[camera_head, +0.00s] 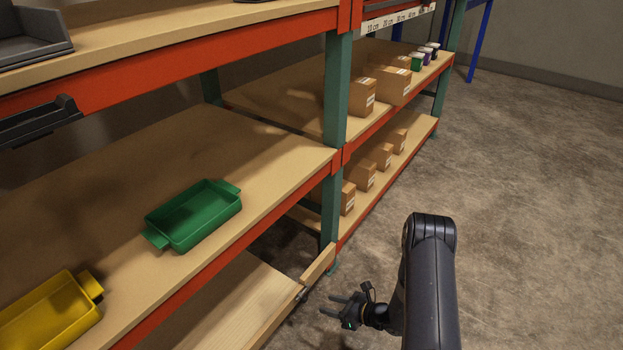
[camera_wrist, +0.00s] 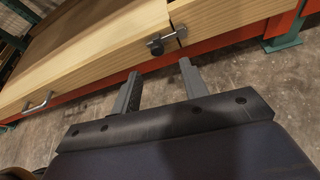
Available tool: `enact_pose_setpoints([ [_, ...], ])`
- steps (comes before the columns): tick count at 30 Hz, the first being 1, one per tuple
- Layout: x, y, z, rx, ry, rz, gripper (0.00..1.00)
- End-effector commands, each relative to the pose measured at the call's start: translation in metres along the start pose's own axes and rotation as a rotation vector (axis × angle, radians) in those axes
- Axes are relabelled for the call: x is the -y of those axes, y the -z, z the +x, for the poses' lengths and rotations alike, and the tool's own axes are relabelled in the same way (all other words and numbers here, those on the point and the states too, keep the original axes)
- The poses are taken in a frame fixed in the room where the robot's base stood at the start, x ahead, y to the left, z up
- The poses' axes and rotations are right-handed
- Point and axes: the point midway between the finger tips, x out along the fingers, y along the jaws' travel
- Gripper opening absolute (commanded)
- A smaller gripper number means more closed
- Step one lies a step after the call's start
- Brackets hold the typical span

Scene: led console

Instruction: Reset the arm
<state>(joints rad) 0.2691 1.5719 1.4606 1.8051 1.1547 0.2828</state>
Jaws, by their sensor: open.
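My gripper (camera_head: 339,306) is open and empty, held low in front of the shelving in the head view. In the wrist view my gripper (camera_wrist: 160,80) has its two fingers spread apart, with a wooden drawer front (camera_wrist: 95,65) just beyond them. A dark metal latch or knob (camera_wrist: 160,43) on the drawer front lies ahead of the fingertips and looks apart from them. The dark grey arm is bent, with its upper joint at the lower right of the head view.
A green tray (camera_head: 205,222) and a yellow tray (camera_head: 50,318) sit on the middle shelf. Several cardboard boxes (camera_head: 362,96) stand on the farther shelves. A green upright post (camera_head: 331,205) stands near my gripper. The concrete floor (camera_head: 540,190) at right is clear.

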Motion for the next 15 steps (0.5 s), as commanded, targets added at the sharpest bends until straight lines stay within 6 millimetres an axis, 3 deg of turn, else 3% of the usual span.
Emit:
enact_pose_setpoints([
  [3, -0.001, 0.004, 0.027, 0.0, -0.005, -0.004, 0.42],
  [9, -0.001, 0.003, 0.062, 0.0, -0.005, -0.003, 0.42],
  [15, -0.005, 0.001, 0.079, 0.0, -0.004, 0.001, 0.42],
])
